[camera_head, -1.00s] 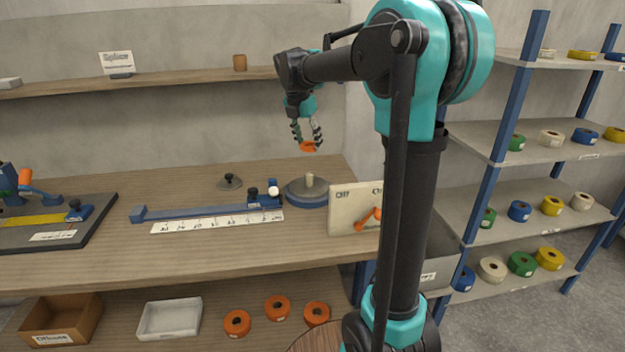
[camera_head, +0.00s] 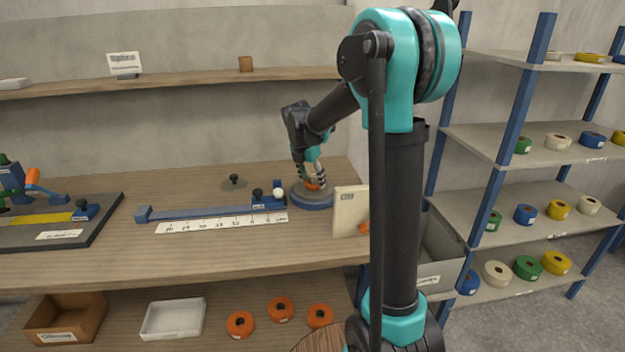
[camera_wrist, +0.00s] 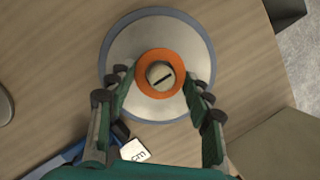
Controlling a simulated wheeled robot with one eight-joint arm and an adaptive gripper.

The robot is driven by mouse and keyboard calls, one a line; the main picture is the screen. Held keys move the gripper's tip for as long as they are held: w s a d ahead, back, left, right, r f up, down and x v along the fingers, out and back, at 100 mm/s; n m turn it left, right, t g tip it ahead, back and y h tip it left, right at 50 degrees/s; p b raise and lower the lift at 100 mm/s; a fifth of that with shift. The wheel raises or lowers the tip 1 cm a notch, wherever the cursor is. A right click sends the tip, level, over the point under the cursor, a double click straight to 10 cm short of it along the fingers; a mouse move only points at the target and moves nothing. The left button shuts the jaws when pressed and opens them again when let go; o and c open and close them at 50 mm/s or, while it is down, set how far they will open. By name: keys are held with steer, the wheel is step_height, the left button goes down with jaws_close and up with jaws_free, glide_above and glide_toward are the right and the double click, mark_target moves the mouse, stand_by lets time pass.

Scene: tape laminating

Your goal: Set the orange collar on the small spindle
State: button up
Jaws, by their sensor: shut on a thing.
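The orange collar (camera_head: 314,186) is a ring held between the fingers of my gripper (camera_head: 309,183), low over the round grey plate with a blue rim (camera_head: 312,202). In the wrist view, the collar (camera_wrist: 145,81) surrounds the pale slotted top of the small spindle (camera_wrist: 158,74). The spindle's top shows through the ring's hole. My gripper (camera_wrist: 159,84) has a finger on each side of the collar. The head view hides the spindle behind the fingers, so I cannot tell whether the collar rests on the plate.
A blue rail with a ruler (camera_head: 215,212) lies left of the round plate. An upright cream board (camera_head: 347,211) stands close on its right. A small dark-knobbed disc (camera_head: 234,182) sits behind the rail. Shelves of tape rolls (camera_head: 527,214) stand at the right.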

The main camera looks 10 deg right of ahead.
steer(key=shift+f, duration=0.15)
steer(key=o, duration=1.1)
steer(key=shift+c, duration=0.2)
steer(key=v, duration=1.2)
steer(key=shift+r, duration=0.2)
